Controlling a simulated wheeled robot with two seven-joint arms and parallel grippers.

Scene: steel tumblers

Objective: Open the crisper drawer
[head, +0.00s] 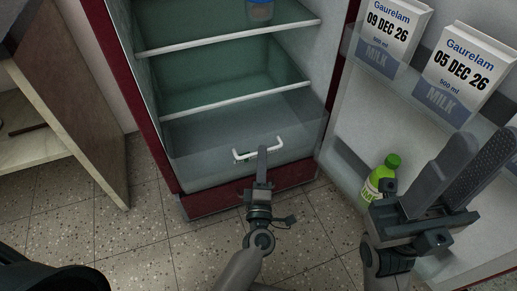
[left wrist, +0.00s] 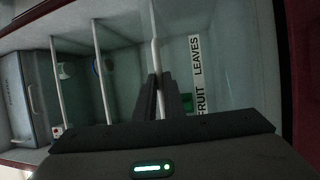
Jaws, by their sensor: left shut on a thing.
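The crisper drawer (head: 210,161) is a clear-fronted drawer at the bottom of the open red fridge, with a white bar handle (head: 241,155). My left gripper (head: 263,153) is at the handle and shut on it; the fingers hide part of the bar. In the left wrist view, the fingers (left wrist: 160,97) are close together, and a label reading "FRUIT LEAVES" (left wrist: 197,70) shows beside them. The drawer front looks about flush with the fridge front. My right gripper (head: 483,143) is open and empty in front of the fridge door.
The fridge door (head: 345,190) stands open at the right, holding two milk cartons (head: 462,68) and a green-capped bottle (head: 381,177). Shelves (head: 240,97) are above the drawer. A wooden cabinet (head: 70,115) stands left. The tiled floor (head: 155,240) before the fridge is clear.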

